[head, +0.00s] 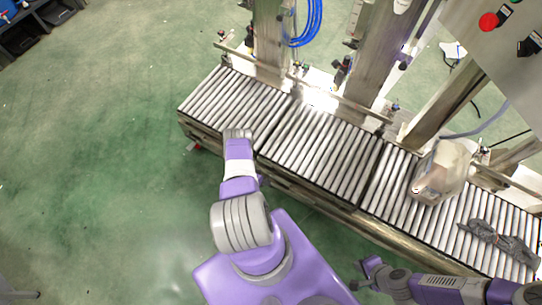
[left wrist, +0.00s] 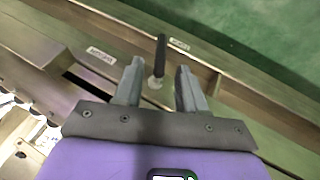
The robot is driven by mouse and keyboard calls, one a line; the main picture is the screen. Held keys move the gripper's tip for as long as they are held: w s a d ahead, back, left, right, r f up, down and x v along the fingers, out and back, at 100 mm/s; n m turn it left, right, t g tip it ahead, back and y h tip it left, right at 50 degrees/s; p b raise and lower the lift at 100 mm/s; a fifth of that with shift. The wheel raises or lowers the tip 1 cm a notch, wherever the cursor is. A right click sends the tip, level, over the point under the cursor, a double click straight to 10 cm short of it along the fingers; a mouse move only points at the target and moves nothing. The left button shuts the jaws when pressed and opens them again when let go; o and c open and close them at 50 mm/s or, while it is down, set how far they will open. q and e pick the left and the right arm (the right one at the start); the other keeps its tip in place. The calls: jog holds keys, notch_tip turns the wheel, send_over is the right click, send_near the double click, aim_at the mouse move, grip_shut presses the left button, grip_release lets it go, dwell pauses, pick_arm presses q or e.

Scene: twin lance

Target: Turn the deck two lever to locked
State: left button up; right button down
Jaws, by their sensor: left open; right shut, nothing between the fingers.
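In the left wrist view a black lever (left wrist: 160,56) rises from a pale pivot (left wrist: 155,83) on a metal rail. It points towards the top of the picture, its tip close to a right-hand label (left wrist: 179,44). A left-hand label (left wrist: 101,56) lies further from it. Both labels are too small to read. My left gripper (left wrist: 160,68) is open, its fingers on either side of the lever's lower part; contact cannot be told. In the head view my left arm hides the lever. My right gripper (head: 364,272) is shut and empty, in front of the conveyor.
Roller conveyor sections (head: 316,150) run across the head view. A translucent container (head: 442,172) and a grey bundle (head: 498,240) lie on the right section. Metal posts (head: 368,60) and a control panel (head: 500,45) stand behind.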

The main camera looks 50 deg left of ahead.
pick_arm(q)
jog(key=b+x, duration=0.2)
jog(key=x, duration=0.4)
jog(key=shift+f, duration=0.1)
grip_shut()
